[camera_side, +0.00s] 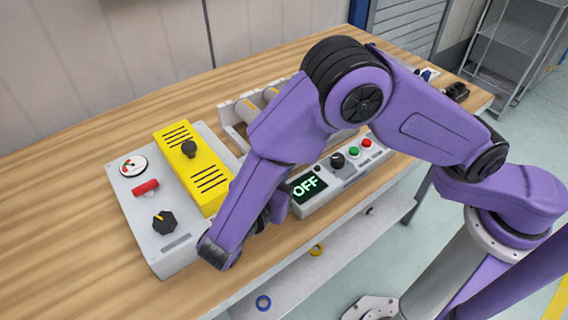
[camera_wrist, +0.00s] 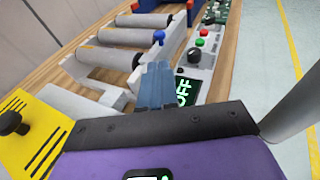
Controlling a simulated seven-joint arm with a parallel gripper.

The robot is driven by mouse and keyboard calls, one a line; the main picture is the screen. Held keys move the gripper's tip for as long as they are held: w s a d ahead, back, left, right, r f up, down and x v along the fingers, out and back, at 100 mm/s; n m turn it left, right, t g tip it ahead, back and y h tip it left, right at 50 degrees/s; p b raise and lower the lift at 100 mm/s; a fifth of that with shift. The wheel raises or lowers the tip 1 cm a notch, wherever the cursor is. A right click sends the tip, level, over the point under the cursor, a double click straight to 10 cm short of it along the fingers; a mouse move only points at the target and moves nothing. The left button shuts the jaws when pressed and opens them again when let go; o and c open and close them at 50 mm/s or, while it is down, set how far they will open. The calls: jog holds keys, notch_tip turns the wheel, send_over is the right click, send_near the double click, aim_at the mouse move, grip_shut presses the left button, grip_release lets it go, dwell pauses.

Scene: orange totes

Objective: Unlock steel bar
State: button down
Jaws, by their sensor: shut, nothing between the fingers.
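In the wrist view my gripper (camera_wrist: 157,68) is shut and empty, its blue-grey fingers pointing forward beside the OFF display (camera_wrist: 184,95). In the side view my purple forearm mostly hides the gripper. Beyond the fingertips is a blue-topped knob (camera_wrist: 159,37); whether they touch it I cannot tell. Several grey cylindrical bars or rollers (camera_wrist: 125,37) lie across a white frame (camera_wrist: 100,92); the side view shows parts of them (camera_side: 246,109) behind my arm. I cannot tell which one is the steel bar, nor see its lock clearly.
A grey box (camera_side: 150,222) carries a yellow slotted plate (camera_side: 205,178) with a black knob, a red handle (camera_side: 145,187), a gauge (camera_side: 132,166) and a black dial (camera_side: 164,222). The OFF panel (camera_side: 308,186) has green and red buttons. The wooden tabletop (camera_side: 60,215) is clear at left.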

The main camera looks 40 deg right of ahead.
jog(key=x, duration=1.1)
jog(key=shift+w+d, duration=0.15)
jog(key=shift+d, duration=0.1)
jog(key=shift+d, duration=2.05)
jog(key=v, duration=1.4)
jog(key=shift+a, duration=0.3)
jog(key=shift+f, duration=0.1)
